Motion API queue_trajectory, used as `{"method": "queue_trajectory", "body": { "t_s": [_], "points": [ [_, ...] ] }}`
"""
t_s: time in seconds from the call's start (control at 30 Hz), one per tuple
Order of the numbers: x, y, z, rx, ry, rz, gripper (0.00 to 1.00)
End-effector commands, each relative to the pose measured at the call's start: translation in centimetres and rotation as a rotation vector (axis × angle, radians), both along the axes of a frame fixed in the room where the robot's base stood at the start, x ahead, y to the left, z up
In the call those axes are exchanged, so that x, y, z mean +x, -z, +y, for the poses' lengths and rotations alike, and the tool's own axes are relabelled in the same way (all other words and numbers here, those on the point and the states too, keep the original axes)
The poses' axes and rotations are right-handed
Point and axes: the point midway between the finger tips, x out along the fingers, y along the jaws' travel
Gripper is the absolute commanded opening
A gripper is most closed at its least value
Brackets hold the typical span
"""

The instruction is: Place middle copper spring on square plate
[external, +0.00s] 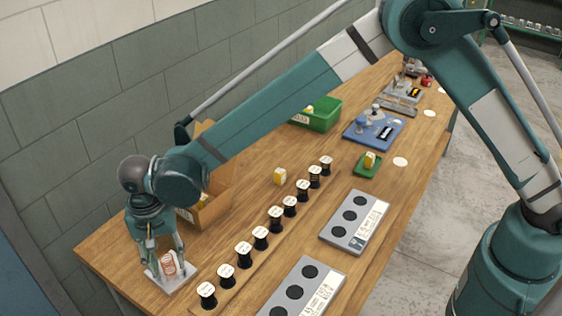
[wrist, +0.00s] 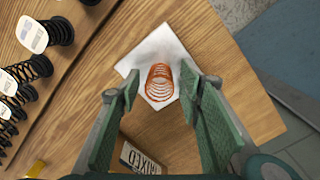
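One copper-orange spring (wrist: 159,84) stands on a pale square plate (wrist: 162,48) in the wrist view. In the external view the spring (external: 169,263) is on the plate (external: 184,281) at the table's near left corner. My gripper (wrist: 160,74) is above the plate, with its two green fingers on either side of the spring. Visible gaps separate the fingers from the coil, so it looks open and empty. In the external view my gripper (external: 167,260) partly hides the spring and plate. I cannot tell from these frames whether this is the middle spring.
A row of black springs with white tops (external: 243,254) stands beside the plate. A cardboard box (external: 215,203) is behind my arm. Grey trays with dark round spots (external: 344,238) lie to the right. The table's edge is close to the plate.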

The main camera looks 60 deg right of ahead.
Motion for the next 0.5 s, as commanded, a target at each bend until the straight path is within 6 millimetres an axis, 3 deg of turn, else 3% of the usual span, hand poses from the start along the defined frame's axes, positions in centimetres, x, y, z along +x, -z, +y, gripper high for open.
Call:
{"method": "queue_trajectory", "body": {
  "t_s": [0.5],
  "points": [
    [0.1,-7.7,0.1,0.000,0.000,0.000,0.36]
  ]
}}
